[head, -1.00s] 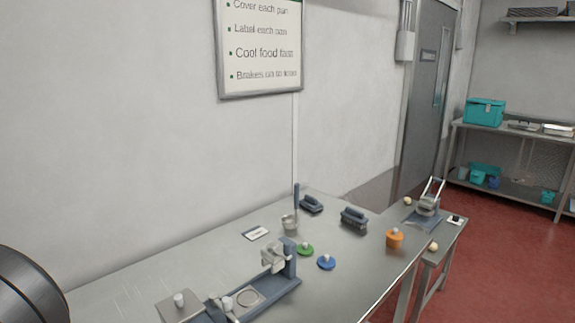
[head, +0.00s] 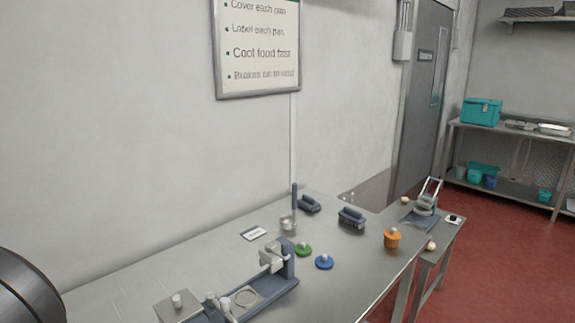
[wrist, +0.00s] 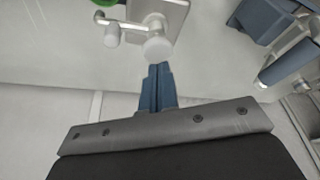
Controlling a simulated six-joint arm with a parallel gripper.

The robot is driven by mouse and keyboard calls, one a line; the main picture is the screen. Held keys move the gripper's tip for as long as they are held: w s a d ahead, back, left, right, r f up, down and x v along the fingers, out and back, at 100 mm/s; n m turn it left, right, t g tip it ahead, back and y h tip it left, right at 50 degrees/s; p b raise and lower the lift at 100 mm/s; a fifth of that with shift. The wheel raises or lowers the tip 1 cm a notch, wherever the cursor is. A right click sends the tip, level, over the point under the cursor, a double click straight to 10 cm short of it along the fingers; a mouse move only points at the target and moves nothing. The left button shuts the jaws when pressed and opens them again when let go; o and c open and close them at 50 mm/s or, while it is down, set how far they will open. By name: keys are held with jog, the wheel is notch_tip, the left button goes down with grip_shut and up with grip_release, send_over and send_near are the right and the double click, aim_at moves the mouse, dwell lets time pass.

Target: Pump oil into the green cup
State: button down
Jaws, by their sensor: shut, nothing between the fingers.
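My gripper (wrist: 158,75) shows in the wrist view, its two blue fingers together and empty. Just beyond the fingertips is a pale plate-like fitting with a round white knob (wrist: 157,47) and a short side lever (wrist: 112,30); I cannot tell whether the fingers touch it. A bit of green (wrist: 104,3) shows at the top edge, mostly cut off. A blue-based device (head: 286,275) with a pale block stands nearby. I cannot tell which part is the oil pump.
A lower side table (head: 440,235) stands at the right.

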jog(key=shift+f, duration=1.75)
jog(key=shift+r, duration=1.75)
jog(key=shift+f, duration=0.1)
jog(key=shift+f, duration=1.65)
jog(key=shift+r, duration=1.75)
